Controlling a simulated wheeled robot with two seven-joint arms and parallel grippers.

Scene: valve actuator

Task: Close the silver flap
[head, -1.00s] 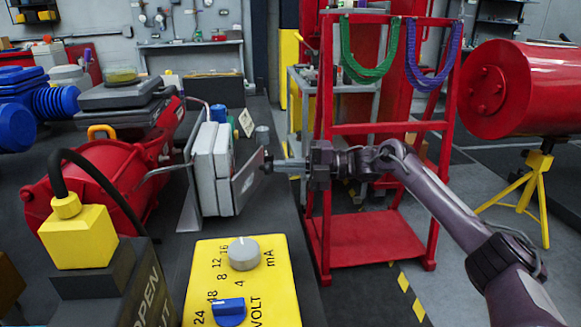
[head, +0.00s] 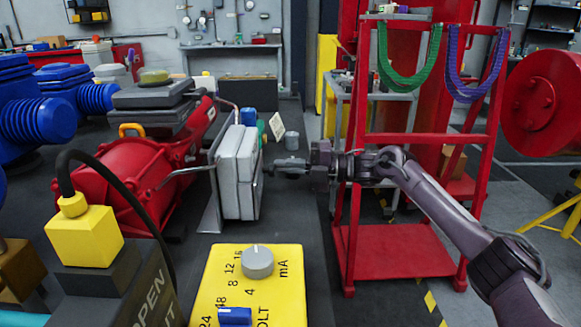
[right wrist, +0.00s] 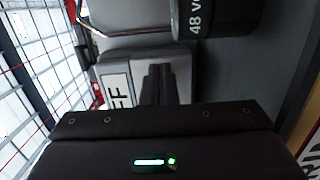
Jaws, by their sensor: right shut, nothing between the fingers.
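The silver flap (head: 249,178) is on the right side of a pale grey box (head: 234,172) in the head view. It now lies nearly flat along the box, with no clear gap visible. My right gripper (head: 271,169) is shut and empty, just right of the flap; I cannot tell whether it touches it. In the right wrist view, the shut dark fingers (right wrist: 159,85) lie in front of a grey surface with a white label (right wrist: 116,91) reading "FF". My left gripper is not in view.
A red actuator (head: 130,180) stands left of the box. A yellow control box (head: 250,290) with knobs is in front. A red rack (head: 395,250) with green and purple slings stands to the right. A dark "48 V" cylinder (right wrist: 220,18) is near in the wrist view.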

